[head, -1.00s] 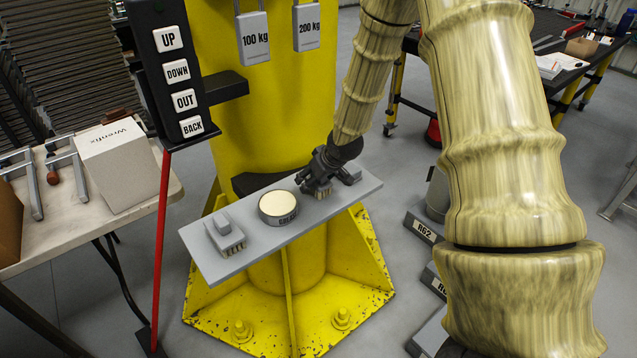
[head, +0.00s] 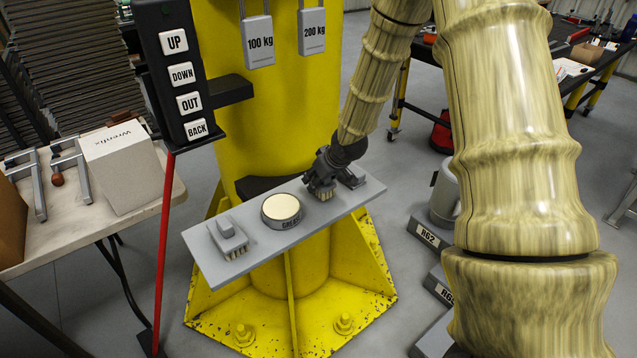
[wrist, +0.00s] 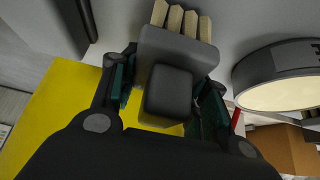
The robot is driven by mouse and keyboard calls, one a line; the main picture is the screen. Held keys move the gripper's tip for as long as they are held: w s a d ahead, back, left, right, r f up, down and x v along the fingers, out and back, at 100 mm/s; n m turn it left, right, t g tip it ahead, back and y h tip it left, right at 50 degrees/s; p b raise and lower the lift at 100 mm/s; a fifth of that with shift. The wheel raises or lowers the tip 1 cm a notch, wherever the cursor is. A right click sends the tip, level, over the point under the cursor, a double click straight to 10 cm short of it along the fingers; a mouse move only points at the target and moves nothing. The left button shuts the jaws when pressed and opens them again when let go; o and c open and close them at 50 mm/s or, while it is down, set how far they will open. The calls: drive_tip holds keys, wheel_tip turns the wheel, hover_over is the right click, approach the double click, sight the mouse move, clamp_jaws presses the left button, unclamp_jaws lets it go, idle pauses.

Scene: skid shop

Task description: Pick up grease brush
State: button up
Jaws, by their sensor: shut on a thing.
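My gripper (head: 322,180) is at the right part of a grey shelf (head: 215,268) on the yellow column, shut on a grease brush. In the wrist view the brush (wrist: 170,92) has a dark grey block handle between my fingers and pale bristles (wrist: 182,20) at its far side. In the head view its bristles (head: 324,194) show just under my gripper, at the shelf; I cannot tell whether they touch it. A second grey brush (head: 230,238) lies at the shelf's left end. A round grease tin (head: 282,211) with a cream top stands between them.
A button panel (head: 183,85) on a red pole (head: 163,235) stands at left. Padlock-like weights (head: 257,42) hang above. A table with a white box (head: 122,165) is at left.

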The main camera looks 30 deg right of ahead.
drive_tip(key=shift+r, duration=0.85)
drive_tip(key=s+a+r+b, duration=0.1)
drive_tip(key=s+a+b, duration=0.1)
drive_tip(key=s+a, duration=0.2)
drive_tip(key=s+a+r+b, duration=0.1)
drive_tip(key=s+a+b, duration=0.1)
drive_tip(key=s, duration=0.8)
drive_tip(key=shift+a, duration=0.85)
